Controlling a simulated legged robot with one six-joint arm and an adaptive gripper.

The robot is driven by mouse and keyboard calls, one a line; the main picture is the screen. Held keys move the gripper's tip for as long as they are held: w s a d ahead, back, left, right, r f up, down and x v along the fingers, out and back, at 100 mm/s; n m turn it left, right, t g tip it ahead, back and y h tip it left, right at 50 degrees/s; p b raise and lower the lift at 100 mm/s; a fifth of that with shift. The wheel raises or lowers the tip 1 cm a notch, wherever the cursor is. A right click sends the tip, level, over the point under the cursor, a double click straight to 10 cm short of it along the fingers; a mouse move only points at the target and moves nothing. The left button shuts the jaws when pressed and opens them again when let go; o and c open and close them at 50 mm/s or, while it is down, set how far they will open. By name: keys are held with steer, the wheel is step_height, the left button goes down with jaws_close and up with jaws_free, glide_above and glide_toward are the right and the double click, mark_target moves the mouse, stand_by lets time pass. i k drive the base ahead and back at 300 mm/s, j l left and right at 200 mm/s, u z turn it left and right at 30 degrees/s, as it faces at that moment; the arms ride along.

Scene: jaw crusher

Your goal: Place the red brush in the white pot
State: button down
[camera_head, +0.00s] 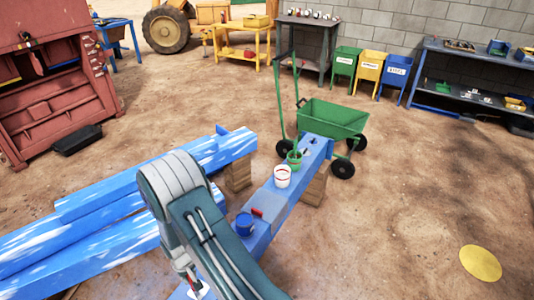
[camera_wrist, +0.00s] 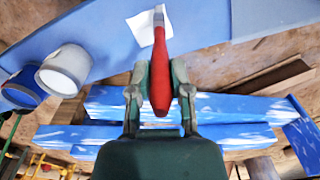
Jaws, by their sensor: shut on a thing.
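The red brush (camera_wrist: 160,72) is held between the two fingers of my gripper (camera_wrist: 160,88) in the wrist view. Its red end lies between the fingers and its pale end points up the picture, over a white sheet. In the head view a white pot (camera_head: 282,178) stands upright on the blue beam, beyond my arm. A whitish pot (camera_wrist: 64,70) shows left of the brush in the wrist view, apart from it; I cannot tell whether it is the same pot. In the head view my gripper is mostly hidden behind my arm.
A green wheelbarrow (camera_head: 334,119) stands behind. Open dirt lies to the right.

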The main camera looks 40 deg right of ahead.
mark_target(282, 182)
steer(key=k+l, duration=0.1)
steer(key=l, duration=0.35)
steer(key=k+l, duration=0.15)
steer(key=l, duration=0.3)
steer(key=k+l, duration=0.1)
steer(key=l, duration=0.3)
steer(key=i+l, duration=0.1)
steer(key=l, duration=0.75)
steer(key=i+l, duration=0.15)
steer(key=l, duration=0.7)
steer(key=i, duration=0.05)
